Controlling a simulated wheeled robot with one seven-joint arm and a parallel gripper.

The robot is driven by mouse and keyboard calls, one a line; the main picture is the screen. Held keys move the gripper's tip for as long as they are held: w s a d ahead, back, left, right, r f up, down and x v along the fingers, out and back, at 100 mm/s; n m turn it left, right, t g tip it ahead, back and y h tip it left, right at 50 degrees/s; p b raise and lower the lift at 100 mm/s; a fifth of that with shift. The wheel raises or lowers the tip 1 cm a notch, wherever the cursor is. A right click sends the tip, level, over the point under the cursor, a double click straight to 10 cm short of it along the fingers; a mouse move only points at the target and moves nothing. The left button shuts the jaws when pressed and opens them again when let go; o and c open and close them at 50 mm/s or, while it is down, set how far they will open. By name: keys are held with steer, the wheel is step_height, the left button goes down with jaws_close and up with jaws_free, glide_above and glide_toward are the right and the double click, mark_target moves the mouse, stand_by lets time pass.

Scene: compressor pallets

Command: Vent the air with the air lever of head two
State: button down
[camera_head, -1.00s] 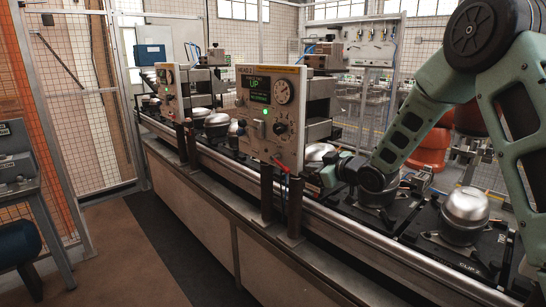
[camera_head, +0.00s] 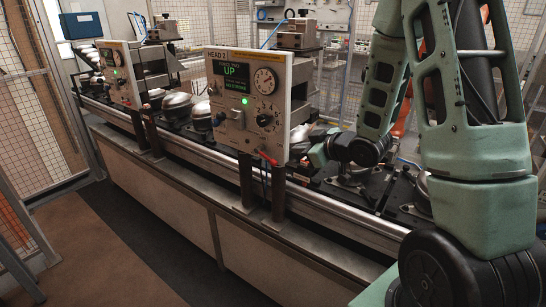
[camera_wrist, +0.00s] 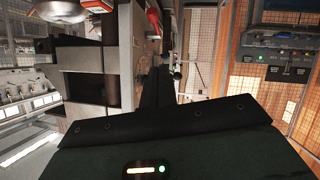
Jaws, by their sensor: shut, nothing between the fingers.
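The head two panel (camera_head: 247,101) is a pale box with a green display reading UP, a round gauge and a dark knob. A red lever (camera_head: 268,158), which looks like the air lever, sticks out at the panel's lower edge. A red part also shows at the top of the wrist view (camera_wrist: 153,17); I cannot tell if it is the same lever. My gripper (camera_head: 316,153) is just right of the panel, its tips hard to make out. In the wrist view its dark fingers (camera_wrist: 158,88) are together and empty, apart from the red part.
Another head panel (camera_head: 119,73) stands further left along the line. Silver compressors (camera_head: 177,105) sit on pallets on the conveyor (camera_head: 330,209). Two dark posts stand below the head two panel. The floor in front of the conveyor is clear.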

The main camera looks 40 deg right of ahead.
steer(key=p, duration=0.4)
glide_above(272, 163)
steer(key=s, duration=0.4)
step_height(272, 163, down, 4)
steer(key=shift+w+d+f+p, duration=0.1)
steer(key=shift+w+f+p, duration=0.25)
steer(key=shift+f, duration=0.3)
steer(key=shift+w+f+p, duration=0.2)
steer(key=shift+w+f, duration=0.1)
steer(key=shift+f, duration=0.3)
steer(key=shift+w+d+f+p, duration=0.1)
steer(key=shift+w+f+p, duration=0.25)
steer(key=shift+f, duration=0.3)
step_height(272, 163, down, 2)
steer(key=b, duration=0.5)
steer(key=shift+f, duration=0.25)
steer(key=shift+r, duration=0.25)
